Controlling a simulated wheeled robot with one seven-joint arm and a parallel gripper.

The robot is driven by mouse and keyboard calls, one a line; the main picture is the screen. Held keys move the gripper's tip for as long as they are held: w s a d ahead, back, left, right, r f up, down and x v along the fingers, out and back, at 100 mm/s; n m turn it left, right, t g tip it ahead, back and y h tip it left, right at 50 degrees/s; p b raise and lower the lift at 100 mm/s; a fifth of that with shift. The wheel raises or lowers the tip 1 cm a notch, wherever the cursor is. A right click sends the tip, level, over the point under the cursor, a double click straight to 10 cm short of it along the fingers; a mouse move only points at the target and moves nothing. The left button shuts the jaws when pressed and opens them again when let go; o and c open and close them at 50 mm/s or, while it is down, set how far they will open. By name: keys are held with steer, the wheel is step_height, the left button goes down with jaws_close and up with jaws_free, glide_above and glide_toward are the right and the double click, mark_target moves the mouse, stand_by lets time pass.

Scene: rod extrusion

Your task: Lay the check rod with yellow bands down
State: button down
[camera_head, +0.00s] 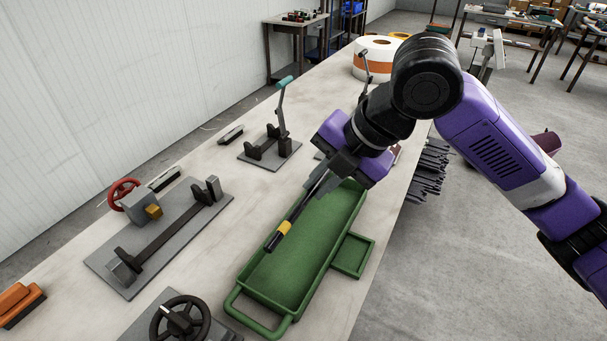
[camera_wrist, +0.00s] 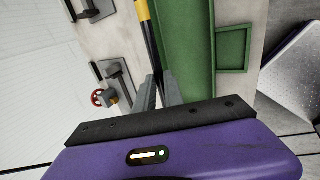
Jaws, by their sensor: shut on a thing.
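The check rod (camera_head: 301,213) is dark with a yellow band near its lower end. It slants over the green tray (camera_head: 262,265), with its near end over the tray's left side. In the wrist view the rod (camera_wrist: 150,35) runs up and away from the fingers, its yellow band at the top edge. My gripper (camera_head: 325,185) is shut on the rod near its upper part, above the far end of the tray. The gripper fingers also show in the wrist view (camera_wrist: 160,92). I cannot tell whether the rod touches the tray. The rod's held end is hidden by the gripper.
Left of the tray is a grey fixture (camera_head: 160,238) with a red handwheel (camera_head: 123,194). A lever fixture (camera_head: 270,150) stands behind. A black handwheel (camera_head: 180,320) is at the front. An orange block (camera_head: 18,303) lies at left. A small green side tray (camera_head: 353,256) adjoins the tray.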

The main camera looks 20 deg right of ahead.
mark_target(311, 235)
steer(key=shift+d+f+b, duration=0.1)
steer(key=shift+f+b, duration=0.05)
steer(key=shift+b, duration=0.25)
step_height(311, 235, down, 12)
steer(key=b, duration=0.9)
steer(key=shift+b, duration=0.4)
steer(key=c, duration=1.5)
jaws_free()
steer(key=shift+o, duration=0.7)
steer(key=shift+s+f, duration=0.1)
